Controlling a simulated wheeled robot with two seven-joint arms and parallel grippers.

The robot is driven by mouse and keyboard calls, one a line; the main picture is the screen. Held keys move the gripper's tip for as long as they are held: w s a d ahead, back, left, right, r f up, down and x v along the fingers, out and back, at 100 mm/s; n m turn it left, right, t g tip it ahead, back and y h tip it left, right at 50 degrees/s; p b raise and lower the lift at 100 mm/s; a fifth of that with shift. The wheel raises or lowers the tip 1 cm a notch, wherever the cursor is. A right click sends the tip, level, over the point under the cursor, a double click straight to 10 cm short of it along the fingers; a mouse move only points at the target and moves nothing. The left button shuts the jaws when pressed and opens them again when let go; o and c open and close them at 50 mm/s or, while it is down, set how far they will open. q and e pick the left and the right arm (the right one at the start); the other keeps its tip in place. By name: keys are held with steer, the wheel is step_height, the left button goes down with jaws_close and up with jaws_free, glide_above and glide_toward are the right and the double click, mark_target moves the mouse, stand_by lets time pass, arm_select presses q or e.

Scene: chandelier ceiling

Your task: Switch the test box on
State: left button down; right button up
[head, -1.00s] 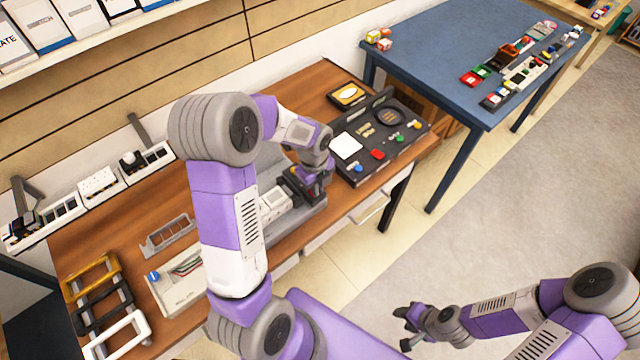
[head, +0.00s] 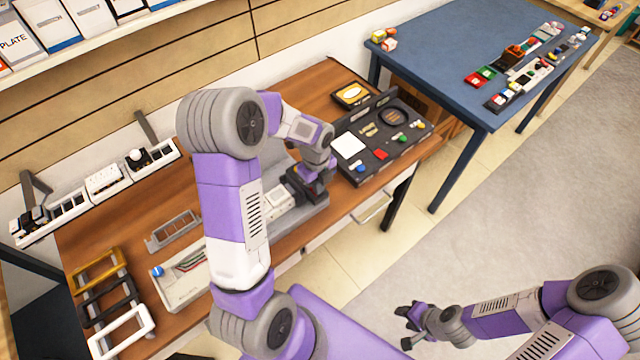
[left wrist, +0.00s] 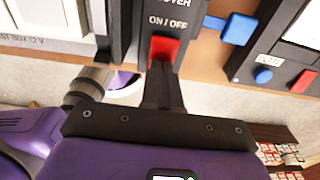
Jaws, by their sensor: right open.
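The test box shows in the left wrist view as a dark panel (left wrist: 190,10) lettered "ON/OFF", with a red switch (left wrist: 163,48) below the lettering. In the head view it stands on the wooden bench and is largely hidden behind my left gripper (head: 316,192). In the left wrist view my left gripper (left wrist: 163,72) has its fingers together, with the tips at the red switch's lower edge. I cannot tell whether they press it. My right gripper (head: 408,326) is open and empty, away from the bench over the floor.
A blue block (left wrist: 240,28) juts out beside the switch. A black board (head: 362,172) with coloured buttons stands to the right on the wooden bench. The blue table (head: 450,60) stands further right.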

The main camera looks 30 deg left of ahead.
arm_select(q)
steer(key=r+p, duration=0.2)
steer(key=r, duration=0.1)
steer(key=r+p, duration=0.1)
steer(key=shift+s+d+r, duration=0.1)
steer(key=shift+d+r, duration=0.1)
steer(key=shift+d, duration=0.1)
step_height(320, 180, up, 9)
steer(key=d+p, duration=0.1)
steer(key=d, duration=0.1)
steer(key=shift+s+r, duration=0.2)
steer(key=s+d+f+n+h, duration=0.1)
steer(key=s+d+f+n, duration=0.3)
steer(key=f+n, duration=0.4)
steer(key=s+d+f+n+h+b, duration=0.1)
steer(key=s+d+f+n, duration=0.3)
steer(key=f, duration=0.7)
steer(key=s+d+f+n+h+b, duration=0.1)
steer(key=s+d+f+n, duration=0.4)
steer(key=d+f+n, duration=0.3)
steer(key=f+n, duration=0.2)
steer(key=n, duration=0.2)
steer(key=shift+t+h, duration=0.3)
steer(key=shift+t, duration=0.1)
steer(key=shift+s, duration=0.1)
